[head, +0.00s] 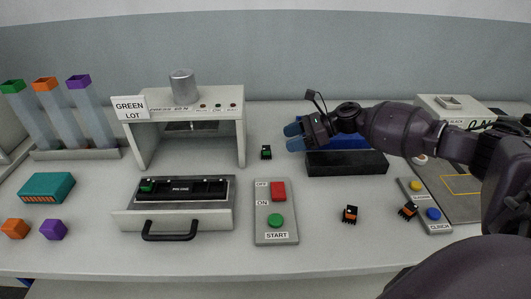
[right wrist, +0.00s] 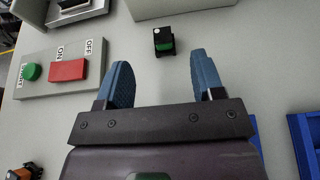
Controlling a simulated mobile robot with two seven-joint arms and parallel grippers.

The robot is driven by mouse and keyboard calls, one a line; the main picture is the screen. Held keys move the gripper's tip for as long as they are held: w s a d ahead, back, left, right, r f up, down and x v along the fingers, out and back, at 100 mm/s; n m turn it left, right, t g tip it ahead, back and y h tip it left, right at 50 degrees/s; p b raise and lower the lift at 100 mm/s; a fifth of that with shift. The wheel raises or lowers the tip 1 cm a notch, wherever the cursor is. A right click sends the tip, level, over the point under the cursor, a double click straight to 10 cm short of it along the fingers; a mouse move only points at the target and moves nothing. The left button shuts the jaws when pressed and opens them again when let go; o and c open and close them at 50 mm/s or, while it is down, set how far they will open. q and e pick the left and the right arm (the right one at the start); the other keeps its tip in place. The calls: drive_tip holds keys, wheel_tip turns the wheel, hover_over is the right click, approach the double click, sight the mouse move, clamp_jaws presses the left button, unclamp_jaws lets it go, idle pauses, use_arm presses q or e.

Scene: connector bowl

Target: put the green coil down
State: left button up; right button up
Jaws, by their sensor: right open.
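A small black coil with green on it (head: 266,152) stands on the table, right of the press. In the right wrist view the same green coil (right wrist: 164,42) stands on the bare table just beyond my fingertips, with nothing touching it. My right gripper (head: 293,136) is open and empty, with its blue fingers to the right of the coil in the head view. The right wrist view shows the two fingers (right wrist: 160,72) apart. Another green piece (head: 147,187) sits in the left end of the press drawer's black fixture. My left gripper is not in view.
The press with a "GREEN LOT" sign (head: 129,107) and its pulled-out drawer (head: 128,221) stand at left. A button panel (head: 276,237) is in front. A black bin (head: 347,164) and blue bin lie under my right arm. Two orange-and-black coils (head: 350,215) lie front right.

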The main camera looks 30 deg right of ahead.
sight(266, 147)
drive_tip(key=shift+x, duration=4.35)
drive_tip(key=shift+w+d+f, duration=0.1)
drive_tip(key=shift+c, duration=0.2)
clamp_jaws()
